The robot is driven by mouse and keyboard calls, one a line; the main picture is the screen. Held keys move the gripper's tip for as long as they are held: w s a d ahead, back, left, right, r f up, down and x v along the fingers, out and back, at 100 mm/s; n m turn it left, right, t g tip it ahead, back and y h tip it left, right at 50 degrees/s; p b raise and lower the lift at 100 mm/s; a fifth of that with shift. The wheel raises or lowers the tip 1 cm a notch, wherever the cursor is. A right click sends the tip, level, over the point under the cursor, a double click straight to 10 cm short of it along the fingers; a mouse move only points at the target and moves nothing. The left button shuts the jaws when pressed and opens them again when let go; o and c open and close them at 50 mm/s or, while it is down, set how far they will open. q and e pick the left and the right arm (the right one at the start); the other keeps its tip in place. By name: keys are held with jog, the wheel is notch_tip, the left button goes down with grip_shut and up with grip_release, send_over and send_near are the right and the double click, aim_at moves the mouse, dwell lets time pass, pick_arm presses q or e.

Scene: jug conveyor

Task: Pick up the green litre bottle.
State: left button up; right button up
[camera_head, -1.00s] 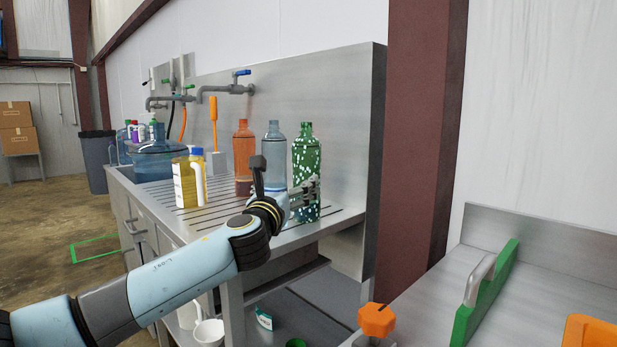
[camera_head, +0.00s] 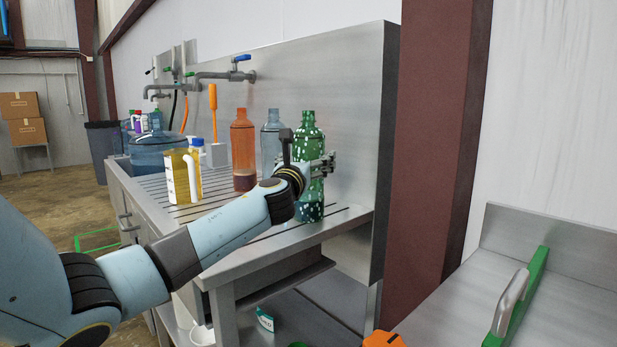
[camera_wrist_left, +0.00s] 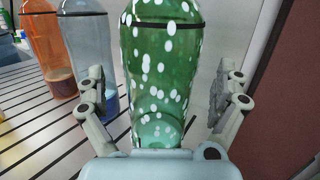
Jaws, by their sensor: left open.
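The green litre bottle (camera_head: 309,190) stands upright at the right end of the slatted steel counter, with pale spots on it. It also fills the middle of the left wrist view (camera_wrist_left: 160,70). My left gripper (camera_head: 322,165) is at the bottle in the head view, partly hidden by my wrist. In the left wrist view its open fingers (camera_wrist_left: 158,95) stand on either side of the bottle, with a gap visible on each side. My right gripper is not in view.
A clear blue-grey bottle (camera_head: 271,145) stands close left of the green one, then an orange bottle (camera_head: 243,150). A yellow jug (camera_head: 181,177) and a large blue jug (camera_head: 158,150) are further left. A steel backsplash (camera_head: 350,110) rises behind.

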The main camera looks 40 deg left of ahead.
pick_arm(q)
jog(key=x, duration=0.3)
jog(key=shift+f, duration=0.1)
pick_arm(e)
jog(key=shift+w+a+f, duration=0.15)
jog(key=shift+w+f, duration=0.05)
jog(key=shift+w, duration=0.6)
pick_arm(q)
jog(key=shift+c, duration=0.8)
jog(key=c, duration=1.3)
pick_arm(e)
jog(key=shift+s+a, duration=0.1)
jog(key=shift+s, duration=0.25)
